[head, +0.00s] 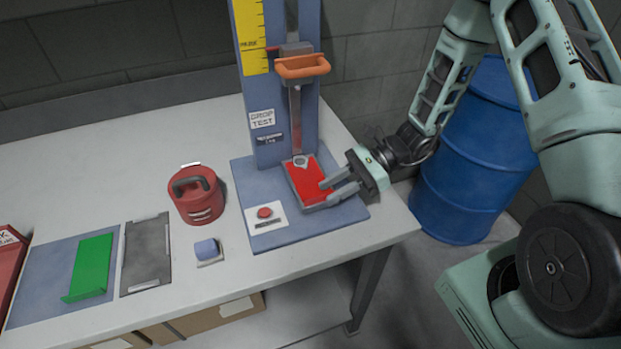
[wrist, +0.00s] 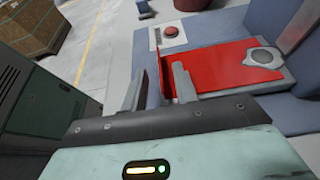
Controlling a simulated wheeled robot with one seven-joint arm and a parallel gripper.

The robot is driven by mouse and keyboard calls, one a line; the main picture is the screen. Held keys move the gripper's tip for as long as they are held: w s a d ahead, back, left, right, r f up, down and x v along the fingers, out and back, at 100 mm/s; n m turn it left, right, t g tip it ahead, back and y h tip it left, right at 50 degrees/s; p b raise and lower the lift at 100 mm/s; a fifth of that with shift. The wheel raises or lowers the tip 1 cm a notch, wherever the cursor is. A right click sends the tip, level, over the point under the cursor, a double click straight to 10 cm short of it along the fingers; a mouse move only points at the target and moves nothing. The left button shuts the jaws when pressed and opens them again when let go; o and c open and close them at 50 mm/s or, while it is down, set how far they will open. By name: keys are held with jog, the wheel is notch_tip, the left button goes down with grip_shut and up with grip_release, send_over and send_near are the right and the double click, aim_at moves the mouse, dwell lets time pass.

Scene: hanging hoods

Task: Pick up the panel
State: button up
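A red panel (head: 308,180) lies on the base of the blue drop-test stand, under its column. In the wrist view the red panel (wrist: 235,66) has a raised lip at its near left edge. My gripper (head: 331,191) is at the right side of the panel, low over the stand base. In the wrist view my gripper (wrist: 157,84) is open, with the lip showing between its two fingers; I cannot tell whether either finger touches it. A green panel (head: 92,267) with a bent lip lies on a blue mat at the left of the table.
The stand's column (head: 282,110) rises behind the red panel, with an orange-handled weight (head: 302,67) raised on it. A red button (head: 265,212) is on the base. A red round weight (head: 195,196) and a small blue block (head: 207,250) stand left. A blue barrel (head: 467,165) is right.

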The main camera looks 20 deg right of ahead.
jog(key=shift+x, duration=1.05)
grip_shut()
jog(key=shift+s+r, duration=0.1)
jog(key=shift+r, duration=0.1)
